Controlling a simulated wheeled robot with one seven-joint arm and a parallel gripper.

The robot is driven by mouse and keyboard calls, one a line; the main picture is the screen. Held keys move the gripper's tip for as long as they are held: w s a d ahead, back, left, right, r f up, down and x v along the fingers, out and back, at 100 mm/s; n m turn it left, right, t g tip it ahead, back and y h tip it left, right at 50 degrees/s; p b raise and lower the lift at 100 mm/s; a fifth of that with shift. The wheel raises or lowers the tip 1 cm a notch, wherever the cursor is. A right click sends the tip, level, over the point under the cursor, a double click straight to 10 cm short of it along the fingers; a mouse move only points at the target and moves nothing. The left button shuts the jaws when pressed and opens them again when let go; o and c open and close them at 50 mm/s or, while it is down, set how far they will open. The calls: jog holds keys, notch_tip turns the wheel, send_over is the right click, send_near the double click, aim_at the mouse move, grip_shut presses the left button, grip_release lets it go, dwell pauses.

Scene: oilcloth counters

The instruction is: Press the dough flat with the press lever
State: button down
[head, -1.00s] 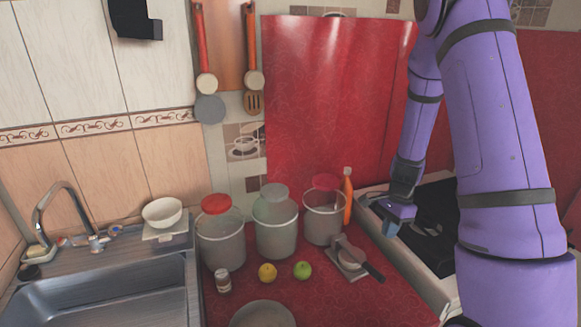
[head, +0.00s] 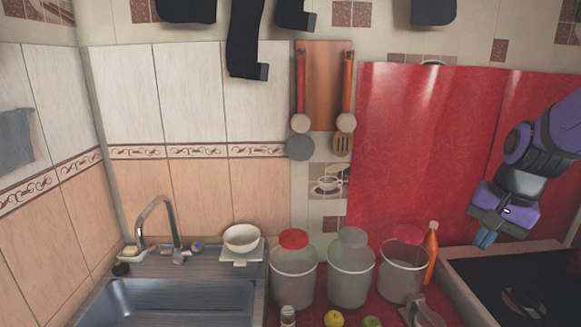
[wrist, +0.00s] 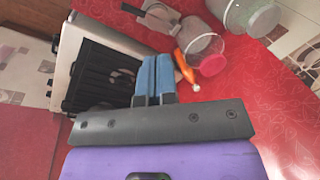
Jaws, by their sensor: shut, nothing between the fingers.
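The press (head: 426,312) is a small grey device at the bottom edge of the head view, partly cut off. In the wrist view the press (wrist: 158,14) lies at the top, with its dark lever handle (wrist: 132,9) pointing left. Something pale shows at the press, but I cannot tell whether it is the dough. My gripper (head: 485,238) is in the air near the stove's left edge, up and to the right of the press in the head view. Its blue fingers (wrist: 153,78) are together and empty, apart from the press.
An orange bottle (head: 430,255) and three pots (head: 401,280) stand behind the press. A yellow fruit (head: 333,318) and a green fruit (head: 371,322) lie to its left. The stove (head: 515,290) is at right, the sink (head: 180,300) at left.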

jog(key=s+a+r+n+t, duration=0.1)
jog(key=s+a+r+n, duration=0.1)
jog(key=s+r+n, duration=0.2)
jog(key=s+a+r+n+t+h, duration=0.1)
jog(key=s+a+r+n+t, duration=0.1)
jog(key=s+r, duration=0.4)
jog(key=s+a+n, duration=0.1)
jog(key=s+n, duration=0.1)
jog(key=s, duration=0.2)
jog(key=shift+r+h, duration=0.15)
jog(key=shift+h, duration=0.15)
